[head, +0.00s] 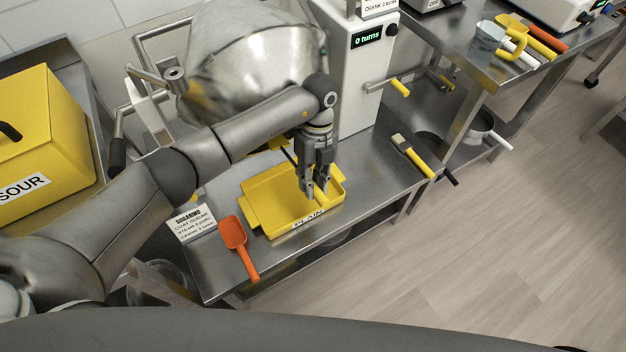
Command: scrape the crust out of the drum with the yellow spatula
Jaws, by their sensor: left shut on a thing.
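The steel drum (255,60) stands at the back centre, partly behind my left arm. Its opening and any crust inside cannot be made out. My left gripper (315,195) points down over the yellow tray marked PLAIN (262,205). Its fingers are shut on a small yellow piece (322,200). Whether this is the handle of the yellow spatula cannot be told, as the fingers and arm hide most of it. My right gripper is not in view.
An orange scoop (238,243) and a sign (192,222) lie left of the tray. A yellow-handled brush-like tool (413,157) lies near the right edge. A crank (398,87) sticks out from the white column. Yellow and orange tools (545,40) lie on the far right table.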

